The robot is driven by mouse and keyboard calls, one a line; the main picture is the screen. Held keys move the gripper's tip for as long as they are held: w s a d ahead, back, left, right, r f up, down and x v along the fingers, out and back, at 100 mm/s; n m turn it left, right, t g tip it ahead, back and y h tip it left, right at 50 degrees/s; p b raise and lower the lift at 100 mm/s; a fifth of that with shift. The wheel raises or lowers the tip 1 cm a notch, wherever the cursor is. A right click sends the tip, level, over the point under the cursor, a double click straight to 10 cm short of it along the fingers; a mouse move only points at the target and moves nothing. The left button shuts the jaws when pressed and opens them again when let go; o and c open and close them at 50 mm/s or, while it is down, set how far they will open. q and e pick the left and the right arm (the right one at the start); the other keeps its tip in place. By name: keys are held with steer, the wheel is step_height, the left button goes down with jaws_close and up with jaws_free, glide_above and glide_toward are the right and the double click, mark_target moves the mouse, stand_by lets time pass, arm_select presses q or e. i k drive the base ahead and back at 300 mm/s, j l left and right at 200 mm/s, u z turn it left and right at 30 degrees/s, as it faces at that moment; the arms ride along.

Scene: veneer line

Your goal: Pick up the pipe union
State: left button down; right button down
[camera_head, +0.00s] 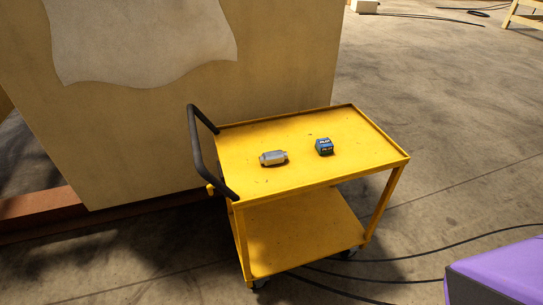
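The pipe union (273,158) looks like a small grey metal fitting. It lies on its side on the top shelf of a yellow cart (240,142), left of the middle and towards the near edge. A small dark box (324,147) with blue and light markings sits to its right, with a gap between them. Neither of my grippers is in view, and nothing touches the pipe union.
The cart has a black handle (194,150) on its left side and an empty lower shelf (300,235). A large tan panel (110,130) stands behind it. Black cables (425,248) cross the floor at right. A purple-topped block (505,272) is at lower right.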

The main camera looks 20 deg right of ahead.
mark_target(277, 157)
steer(key=i+j+u, duration=0.45)
steer(key=i+j, duration=0.35)
steer(key=i, duration=0.2)
steer(key=i+j, duration=0.4)
steer(key=i, duration=0.15)
steer(key=i+z, duration=0.15)
steer(key=z, duration=0.3)
steer(key=i+z, duration=0.15)
steer(key=z, duration=0.3)
steer(key=i+z, duration=0.15)
steer(key=z, duration=0.3)
steer(key=i+j+z, duration=0.1)
steer(key=z, duration=0.35)
steer(key=i+j+z, duration=0.1)
steer(key=z, duration=0.35)
steer(key=i+j+z, duration=0.1)
steer(key=z, duration=0.35)
steer(key=j+z, duration=0.3)
steer(key=z, duration=0.15)
